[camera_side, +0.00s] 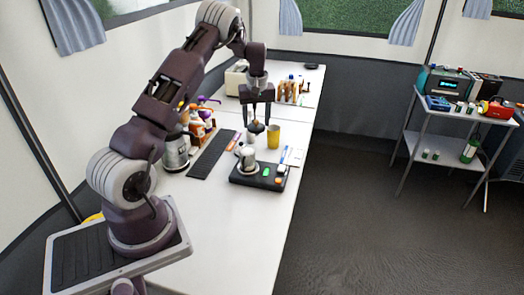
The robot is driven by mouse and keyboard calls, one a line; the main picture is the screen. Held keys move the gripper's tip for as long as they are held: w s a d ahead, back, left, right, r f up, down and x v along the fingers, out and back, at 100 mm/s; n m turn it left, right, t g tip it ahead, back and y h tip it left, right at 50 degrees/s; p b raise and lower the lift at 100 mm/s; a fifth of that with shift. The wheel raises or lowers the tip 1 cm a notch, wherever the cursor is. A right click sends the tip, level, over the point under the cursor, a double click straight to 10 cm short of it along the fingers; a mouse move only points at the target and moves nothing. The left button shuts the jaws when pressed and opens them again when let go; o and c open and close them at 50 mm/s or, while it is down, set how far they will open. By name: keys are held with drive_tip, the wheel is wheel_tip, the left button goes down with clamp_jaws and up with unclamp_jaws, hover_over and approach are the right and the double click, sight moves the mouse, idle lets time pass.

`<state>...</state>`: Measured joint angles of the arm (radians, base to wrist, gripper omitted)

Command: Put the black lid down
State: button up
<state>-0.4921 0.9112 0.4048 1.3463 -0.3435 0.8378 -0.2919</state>
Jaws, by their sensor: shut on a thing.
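My gripper (257,121) points down over the white table. It is shut on the black lid (256,127), a small dark disc between the fingertips. The lid seems to be held above the table, though its exact height is hard to tell from this side. A small grey cup (250,139) shows just below and left of the lid; I cannot tell whether they touch. A yellow cup (273,137) stands to the right of the lid.
A black tray (243,180) with a metal pot (248,160) and small coloured items stands nearer. A dark strip (212,155), a kettle (176,152) and bottles (197,130) lie left. Several small bottles (290,90) stand behind. The near table (230,225) is clear.

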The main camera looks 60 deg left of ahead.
sight(267, 157)
drive_tip(key=w+f+m, duration=0.1)
drive_tip(key=w+f, duration=0.1)
drive_tip(key=f, duration=0.3)
drive_tip(key=w+a+f+m, duration=0.1)
drive_tip(key=f+m, duration=0.1)
drive_tip(key=f, duration=0.4)
drive_tip(key=w+a+f+m, duration=0.1)
drive_tip(key=w+f+m, duration=0.1)
drive_tip(key=f, duration=0.3)
drive_tip(key=shift+w+f+t, duration=0.25)
drive_tip(key=shift+w+t, duration=0.1)
drive_tip(key=shift+t, duration=0.05)
drive_tip(key=o, duration=1.1)
drive_tip(key=shift+f, duration=0.1)
drive_tip(key=shift+c, duration=0.2)
